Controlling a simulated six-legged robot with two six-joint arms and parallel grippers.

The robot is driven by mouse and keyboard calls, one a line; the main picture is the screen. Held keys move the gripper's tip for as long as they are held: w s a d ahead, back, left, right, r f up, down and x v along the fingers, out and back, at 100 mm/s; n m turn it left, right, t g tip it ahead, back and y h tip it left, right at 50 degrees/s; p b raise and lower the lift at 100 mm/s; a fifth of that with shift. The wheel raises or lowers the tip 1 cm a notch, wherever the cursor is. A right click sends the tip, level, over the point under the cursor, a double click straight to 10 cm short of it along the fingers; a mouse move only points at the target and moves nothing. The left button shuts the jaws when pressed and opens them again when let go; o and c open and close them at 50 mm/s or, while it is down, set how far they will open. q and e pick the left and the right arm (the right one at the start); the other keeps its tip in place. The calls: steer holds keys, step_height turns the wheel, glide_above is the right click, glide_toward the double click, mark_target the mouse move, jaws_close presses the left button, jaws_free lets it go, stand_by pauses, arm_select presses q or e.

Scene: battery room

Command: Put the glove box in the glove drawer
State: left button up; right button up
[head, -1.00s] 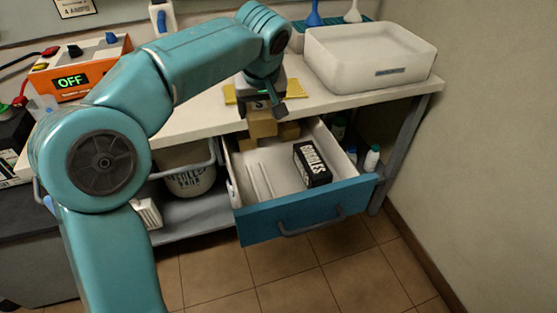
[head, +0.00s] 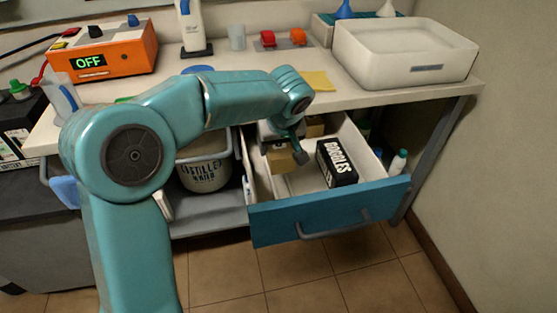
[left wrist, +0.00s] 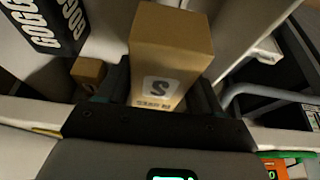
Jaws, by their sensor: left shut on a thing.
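A brown cardboard box with a white S label, seemingly the glove box (head: 287,160), is in my left gripper (head: 284,140). The left wrist view (left wrist: 170,50) shows it between the two dark fingers. My left gripper is shut on it, inside the outline of the open blue-fronted drawer (head: 330,212), towards its left side. I cannot tell whether the box touches the drawer floor. A black GOGGLES box (head: 337,163) lies in the drawer to its right. A second brown box (head: 315,126) is at the drawer's back. My right gripper is not in view.
The worktop above carries a white tub (head: 404,58), a yellow cloth (head: 318,81) and an orange OFF unit (head: 104,55). A distilled-water bucket (head: 205,172) stands left of the drawer, and a white bottle (head: 398,162) to its right. Drawer floor shows between the boxes.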

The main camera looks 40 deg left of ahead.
arm_select(q)
step_height(320, 180, down, 4)
steer(key=shift+f+b, duration=0.15)
steer(key=shift+b, duration=0.35)
steer(key=shift+f+b, duration=0.6)
steer(key=shift+b, duration=0.15)
steer(key=o, duration=1.1)
steer(key=shift+o, duration=0.2)
steer(key=shift+r, duration=0.15)
